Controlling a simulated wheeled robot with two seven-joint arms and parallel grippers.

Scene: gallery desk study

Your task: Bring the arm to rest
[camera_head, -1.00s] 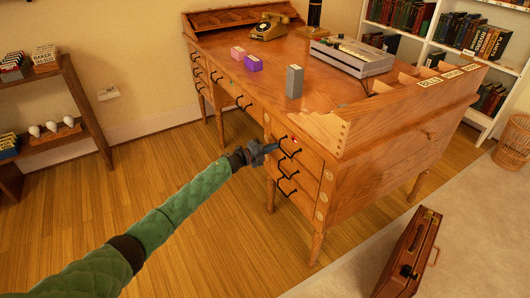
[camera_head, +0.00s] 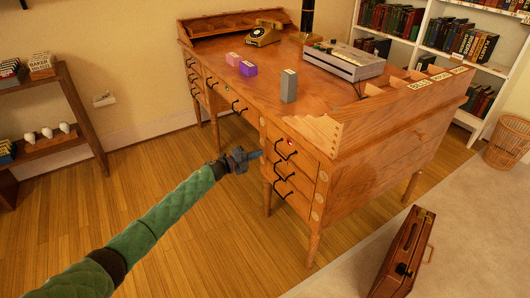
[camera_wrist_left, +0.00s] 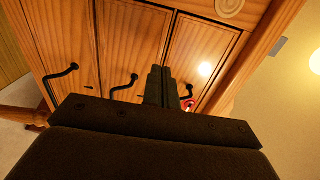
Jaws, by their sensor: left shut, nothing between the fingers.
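My left arm, in a green quilted sleeve, reaches in from the lower left in the head view. Its gripper (camera_head: 254,156) is shut and empty, a short way left of the desk's drawer stack. In the left wrist view the shut fingers (camera_wrist_left: 161,84) show in front of the drawer fronts. The wooden desk (camera_head: 350,190) has black drawer handles; the top drawer handle (camera_head: 285,150) on the near stack is apart from the gripper. A small red spot (camera_head: 290,142) sits by that handle. My right gripper is not in view.
A brown case (camera_head: 404,255) stands on the rug. Wooden floor left of the desk is clear.

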